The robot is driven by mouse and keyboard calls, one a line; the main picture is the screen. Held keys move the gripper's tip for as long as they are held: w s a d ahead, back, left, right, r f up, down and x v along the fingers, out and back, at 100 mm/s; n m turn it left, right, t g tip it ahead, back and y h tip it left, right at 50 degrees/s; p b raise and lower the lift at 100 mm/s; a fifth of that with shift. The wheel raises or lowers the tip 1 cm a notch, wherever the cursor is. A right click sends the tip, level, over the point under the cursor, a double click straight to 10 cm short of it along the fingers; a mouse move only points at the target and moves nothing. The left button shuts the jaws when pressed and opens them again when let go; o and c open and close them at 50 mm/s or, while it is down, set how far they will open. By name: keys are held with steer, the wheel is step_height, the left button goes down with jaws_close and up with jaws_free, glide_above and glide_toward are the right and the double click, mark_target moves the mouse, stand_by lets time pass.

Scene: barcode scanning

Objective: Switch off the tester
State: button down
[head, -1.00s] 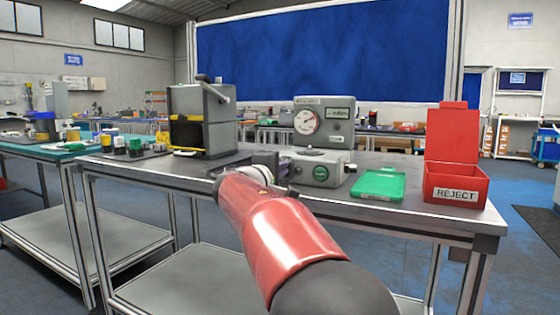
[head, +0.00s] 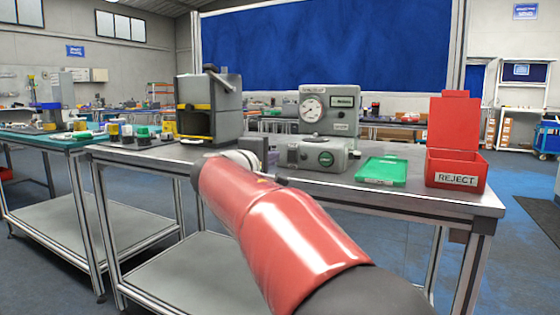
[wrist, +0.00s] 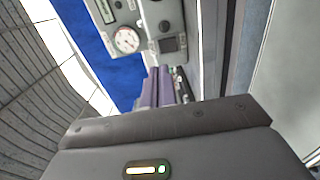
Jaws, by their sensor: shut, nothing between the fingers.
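The tester (head: 330,112) is a grey machine with a white dial gauge on its upright back and a lower front block (head: 312,156) bearing a green round mark. It stands on the steel bench. In the wrist view its gauge (wrist: 127,40) and a dark square switch-like part (wrist: 173,44) show sideways at the top. My gripper (wrist: 166,86) is shut and empty, its fingers pointing towards the tester's front block. In the head view my red arm hides most of the gripper, which is just left of the front block. I cannot tell whether it touches.
A dark grey box machine with a yellow strip (head: 210,108) stands left of my gripper. Small coloured-lid pots are farther left. A green tray (head: 382,171) and a red REJECT bin (head: 456,165) are to the right on the bench (head: 425,199).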

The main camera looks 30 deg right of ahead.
steer(key=v, duration=0.5)
steer(key=shift+r, duration=0.1)
stand_by(0.3)
steer(key=s+f+m+g+y, duration=0.4)
steer(key=s+f+y, duration=0.3)
steer(key=s+f, duration=0.9)
steer(key=s+a+f+m+g+y, duration=0.1)
steer(key=s+a+f+m+y, duration=0.2)
steer(key=s+a+f+y, duration=0.3)
steer(key=s+a+f, duration=0.3)
steer(key=s+f, duration=0.4)
steer(key=shift+a+m+y, duration=0.3)
steer(key=shift+a+y, duration=0.1)
steer(key=shift+w, duration=0.1)
